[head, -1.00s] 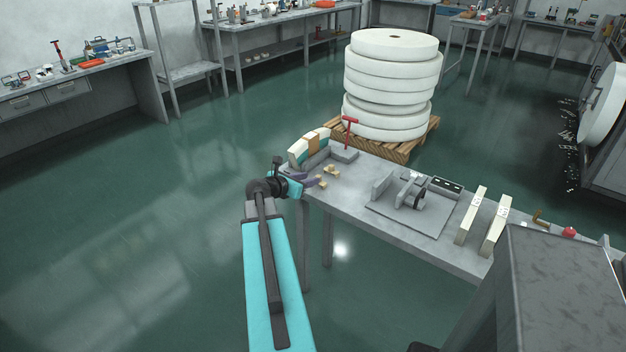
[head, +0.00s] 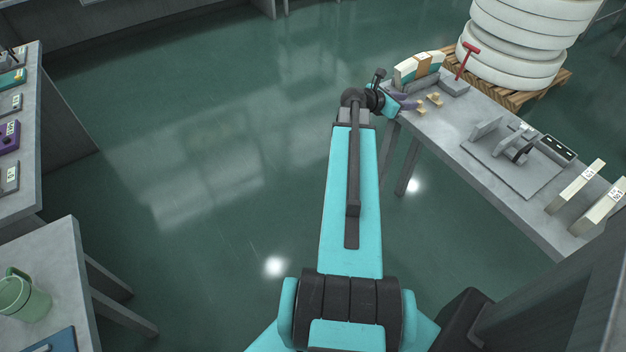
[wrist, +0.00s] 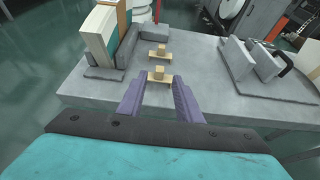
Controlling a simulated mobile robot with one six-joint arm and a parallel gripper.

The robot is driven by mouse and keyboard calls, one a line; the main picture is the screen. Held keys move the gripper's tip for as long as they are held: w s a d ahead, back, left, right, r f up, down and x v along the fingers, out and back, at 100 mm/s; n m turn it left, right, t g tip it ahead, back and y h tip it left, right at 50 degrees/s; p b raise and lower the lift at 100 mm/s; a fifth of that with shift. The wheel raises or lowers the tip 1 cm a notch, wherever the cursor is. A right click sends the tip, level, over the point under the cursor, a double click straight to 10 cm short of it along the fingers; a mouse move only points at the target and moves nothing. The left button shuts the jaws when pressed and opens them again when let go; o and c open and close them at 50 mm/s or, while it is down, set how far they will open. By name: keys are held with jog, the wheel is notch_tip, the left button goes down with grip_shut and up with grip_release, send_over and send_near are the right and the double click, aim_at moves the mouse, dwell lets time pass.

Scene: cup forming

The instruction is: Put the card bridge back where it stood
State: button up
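Two small tan pieces, each a flat strip with a raised block, lie on the grey bench near its left end; I cannot tell which, if either, is the card bridge. The nearer piece (wrist: 160,76) is just beyond my purple fingertips in the wrist view, about centred between them; it also shows in the head view (head: 421,111). The farther piece (wrist: 159,52) is behind it and also shows in the head view (head: 435,99). My gripper (wrist: 158,80) is open with nothing between its fingers, low over the bench's near edge.
A grey holder (wrist: 105,73) with upright cream, teal and brown slabs stands left of the pieces. A red-handled tool (head: 467,61) stands behind. A grey fixture (head: 515,160) lies right, with bare bench (wrist: 205,70) between.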

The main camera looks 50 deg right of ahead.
jog(key=w+a+f+m+t+y, duration=0.15)
jog(key=w+a+f, duration=0.25)
jog(key=a+f, duration=0.6)
jog(key=w+a+f+m+y, duration=0.35)
jog(key=a+f, duration=0.55)
jog(key=a, duration=0.3)
jog(key=w+a+f+m+y, duration=0.2)
jog(key=w+a+f, duration=0.3)
jog(key=a+f, duration=0.5)
jog(key=s+a+f+m+g+y, duration=0.1)
jog(key=s+a+f, duration=0.3)
jog(key=a, duration=0.8)
jog(key=s+a+f+m+g+y, duration=0.1)
jog(key=s+a+f+m+y, duration=0.2)
jog(key=s+a, duration=0.4)
jog(key=s+a+f+m+g+y, duration=0.1)
jog(key=s+a+f+m, duration=0.3)
jog(key=a, duration=1.3)
jog(key=shift+s+a+f+g+y, duration=0.35)
jog(key=shift+s+f+y, duration=0.15)
jog(key=shift+s+f, duration=0.25)
